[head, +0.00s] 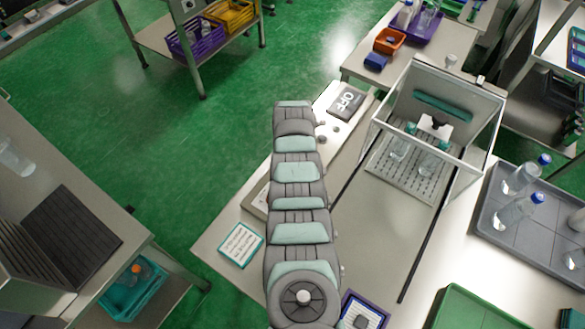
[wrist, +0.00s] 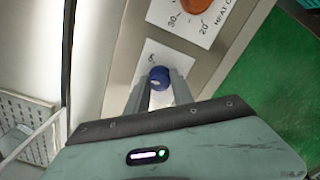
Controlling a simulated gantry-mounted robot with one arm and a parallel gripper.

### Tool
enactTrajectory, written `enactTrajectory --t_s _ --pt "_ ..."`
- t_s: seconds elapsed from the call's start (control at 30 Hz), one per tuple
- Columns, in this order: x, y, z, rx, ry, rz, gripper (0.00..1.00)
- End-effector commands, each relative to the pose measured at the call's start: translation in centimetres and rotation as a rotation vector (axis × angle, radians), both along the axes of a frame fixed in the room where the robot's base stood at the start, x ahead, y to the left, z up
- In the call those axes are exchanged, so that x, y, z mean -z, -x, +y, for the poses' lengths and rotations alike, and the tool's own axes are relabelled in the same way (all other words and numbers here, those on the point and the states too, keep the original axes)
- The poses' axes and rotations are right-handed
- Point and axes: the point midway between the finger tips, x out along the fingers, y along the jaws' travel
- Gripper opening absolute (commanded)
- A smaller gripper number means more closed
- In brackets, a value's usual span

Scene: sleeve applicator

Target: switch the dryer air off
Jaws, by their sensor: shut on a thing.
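A round blue knob (wrist: 159,76) stands on a white label plate in the wrist view. A single mark is legible above it; the rest of the label is hidden. My gripper (wrist: 160,88) has one grey finger on each side of the knob and is shut on it. In the head view my arm covers the knob and my gripper. The knob's exact setting cannot be told.
An orange knob (wrist: 180,5) on a heat label with numbers sits just above the blue one. An open-sided chamber (head: 400,165) with a perforated floor stands right of my arm. A grey tray (head: 540,245) with bottles lies further right.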

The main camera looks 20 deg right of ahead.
Motion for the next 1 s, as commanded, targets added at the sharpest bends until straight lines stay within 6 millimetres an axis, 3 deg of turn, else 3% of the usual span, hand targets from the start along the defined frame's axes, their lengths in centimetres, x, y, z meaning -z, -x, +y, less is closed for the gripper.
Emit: enactTrajectory --t_s 0.5,1.0 --pt "0.02 0.01 -0.10 -0.441 0.001 0.000 0.00" --pt "0.00 -0.02 -0.05 -0.620 0.000 -0.001 0.00"
